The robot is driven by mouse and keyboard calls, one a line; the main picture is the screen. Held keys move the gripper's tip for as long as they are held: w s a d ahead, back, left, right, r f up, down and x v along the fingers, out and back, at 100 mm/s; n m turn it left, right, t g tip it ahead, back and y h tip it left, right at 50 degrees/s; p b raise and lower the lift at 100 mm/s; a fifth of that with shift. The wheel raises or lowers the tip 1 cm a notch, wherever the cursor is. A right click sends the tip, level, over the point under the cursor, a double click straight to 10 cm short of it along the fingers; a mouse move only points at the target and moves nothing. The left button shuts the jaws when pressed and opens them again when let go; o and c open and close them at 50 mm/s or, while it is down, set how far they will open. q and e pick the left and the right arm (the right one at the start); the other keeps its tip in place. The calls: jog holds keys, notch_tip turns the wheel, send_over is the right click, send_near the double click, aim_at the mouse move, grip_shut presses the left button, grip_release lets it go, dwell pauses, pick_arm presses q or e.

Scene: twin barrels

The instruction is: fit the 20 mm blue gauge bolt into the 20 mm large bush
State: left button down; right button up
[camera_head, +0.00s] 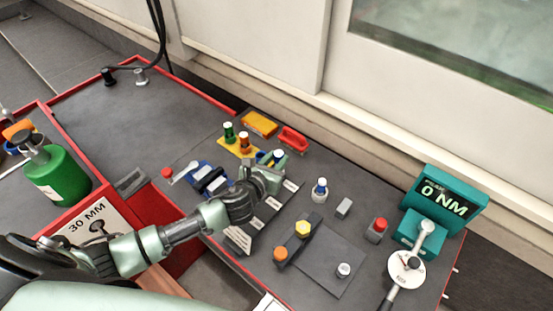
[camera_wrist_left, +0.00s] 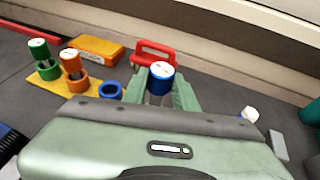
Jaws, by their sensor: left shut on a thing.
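My left gripper (camera_head: 272,167) is shut on a blue bolt with a white top (camera_head: 278,155). In the left wrist view the blue bolt (camera_wrist_left: 161,77) stands upright between the green fingers (camera_wrist_left: 161,92). An open blue bush (camera_wrist_left: 110,91) is left of the bolt there, at the right end of a yellow plate (camera_wrist_left: 60,84). The bolt is apart from this bush. In the head view the bush (camera_head: 262,158) is partly hidden beside the gripper. The bolt's lower end is hidden. My right gripper is not in view.
A green bolt (camera_wrist_left: 39,48) and an orange bolt (camera_wrist_left: 70,64) stand in like-coloured bushes on the plate. An orange box (camera_wrist_left: 96,49) and a red handled piece (camera_wrist_left: 155,48) lie behind. A blue-and-white piece (camera_head: 320,188) and a teal torque meter (camera_head: 440,200) stand to the right.

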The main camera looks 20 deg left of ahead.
pick_arm(q)
jog(key=shift+f+b, duration=1.4)
jog(key=shift+f, duration=0.7)
jog(key=c, duration=1)
grip_release()
jog(key=shift+c, duration=0.2)
jog(key=shift+f, duration=0.1)
jog(key=v, duration=0.7)
jog(key=shift+s+r, duration=0.2)
jog(key=shift+s, duration=0.15)
